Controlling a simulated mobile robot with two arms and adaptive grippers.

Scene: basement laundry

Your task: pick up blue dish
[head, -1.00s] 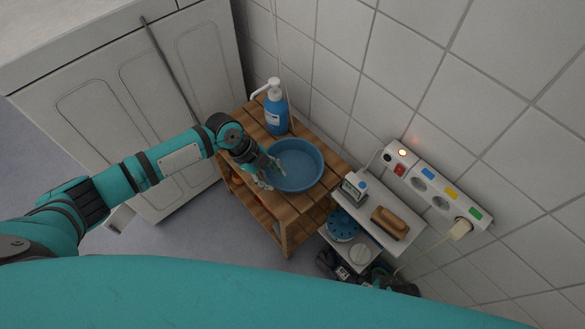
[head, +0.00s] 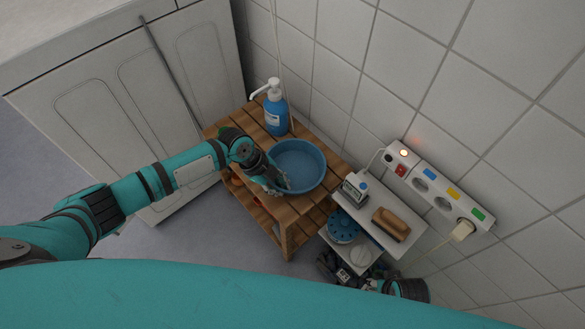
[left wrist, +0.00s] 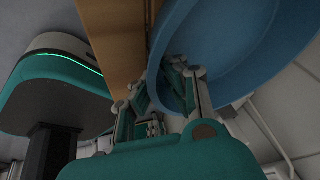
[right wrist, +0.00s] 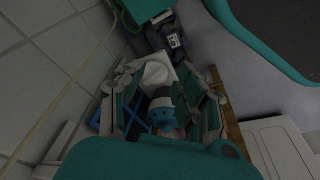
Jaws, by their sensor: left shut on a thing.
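The blue dish (head: 300,160) is a round, open bowl on the top of a small wooden slatted table (head: 318,203). My left gripper (head: 277,184) is at the dish's near left rim. In the left wrist view the dish (left wrist: 235,45) fills the upper right, and my left gripper (left wrist: 172,92) is shut on its wall, one finger on each side. The dish looks level and I cannot tell any gap under it. My right gripper (right wrist: 165,105) is open, its fingers wide apart, away from the dish.
A blue pump bottle (head: 275,115) stands behind the dish. To the right, a white shelf (head: 375,215) holds a brush (head: 390,223) and a small device (head: 354,187). A power strip (head: 432,187) is on the tiled wall. White cabinets (head: 110,90) stand at left.

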